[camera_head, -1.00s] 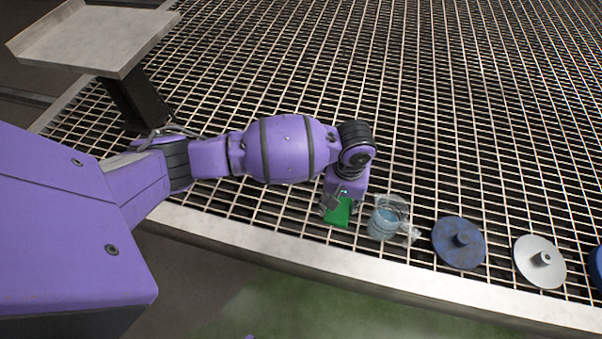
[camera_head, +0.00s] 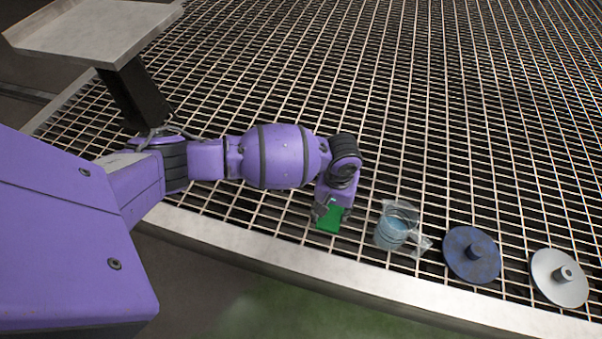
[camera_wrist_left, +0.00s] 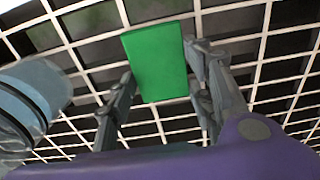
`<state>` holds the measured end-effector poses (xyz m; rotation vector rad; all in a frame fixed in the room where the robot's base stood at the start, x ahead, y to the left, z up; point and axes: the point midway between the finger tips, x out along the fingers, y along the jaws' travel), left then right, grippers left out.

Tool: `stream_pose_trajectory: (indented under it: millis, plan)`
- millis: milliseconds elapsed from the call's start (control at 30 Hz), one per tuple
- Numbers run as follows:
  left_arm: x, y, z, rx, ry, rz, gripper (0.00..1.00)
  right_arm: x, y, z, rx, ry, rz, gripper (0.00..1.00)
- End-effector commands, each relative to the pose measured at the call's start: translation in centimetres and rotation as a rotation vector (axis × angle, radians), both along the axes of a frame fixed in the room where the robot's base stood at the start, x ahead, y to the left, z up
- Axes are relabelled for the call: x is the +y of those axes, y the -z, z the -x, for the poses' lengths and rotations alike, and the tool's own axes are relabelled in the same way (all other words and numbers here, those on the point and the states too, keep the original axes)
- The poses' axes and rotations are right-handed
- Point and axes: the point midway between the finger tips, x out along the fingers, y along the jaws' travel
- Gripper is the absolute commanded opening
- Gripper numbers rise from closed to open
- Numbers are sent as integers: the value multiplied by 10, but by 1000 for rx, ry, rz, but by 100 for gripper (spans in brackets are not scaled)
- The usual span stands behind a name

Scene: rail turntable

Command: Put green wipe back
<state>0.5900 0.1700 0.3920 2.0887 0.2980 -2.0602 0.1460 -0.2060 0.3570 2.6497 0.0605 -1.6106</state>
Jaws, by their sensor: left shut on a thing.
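The green wipe (camera_head: 330,217) is a small flat green block near the front edge of the grating. My left gripper (camera_head: 325,207) is shut on it, pointing down. In the left wrist view the green wipe (camera_wrist_left: 158,62) sits between the two fingers of the left gripper (camera_wrist_left: 160,90), with the grating behind it. I cannot tell whether the wipe touches the grating. My right gripper is not in view.
A clear jug with bluish contents (camera_head: 393,228) stands close to the right of the wipe. A blue disc (camera_head: 459,262) and a white disc (camera_head: 546,284) lie farther right. A raised grey tray (camera_head: 85,30) is at upper left. The grating behind is clear.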

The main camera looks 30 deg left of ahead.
Motion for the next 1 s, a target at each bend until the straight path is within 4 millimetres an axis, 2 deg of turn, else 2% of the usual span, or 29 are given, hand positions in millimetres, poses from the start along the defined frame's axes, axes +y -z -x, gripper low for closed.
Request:
stream_pose_trajectory:
  millis: [133,167,300,600,700,867,1000]
  plan:
    - [-1,3,-1,-1,0,0,27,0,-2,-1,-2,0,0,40]
    - [-1,3,-1,-1,0,1,49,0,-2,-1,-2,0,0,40]
    - [0,3,-1,-1,0,0,66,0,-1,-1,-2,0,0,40]
    - [0,3,-1,-1,0,0,66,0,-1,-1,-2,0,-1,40]
    - [0,-3,-1,-2,1,0,66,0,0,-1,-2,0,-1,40]
    - [-1,-33,-2,-6,0,2,66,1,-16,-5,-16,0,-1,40]
    - [-2,-66,-2,-7,0,3,66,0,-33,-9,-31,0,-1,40]
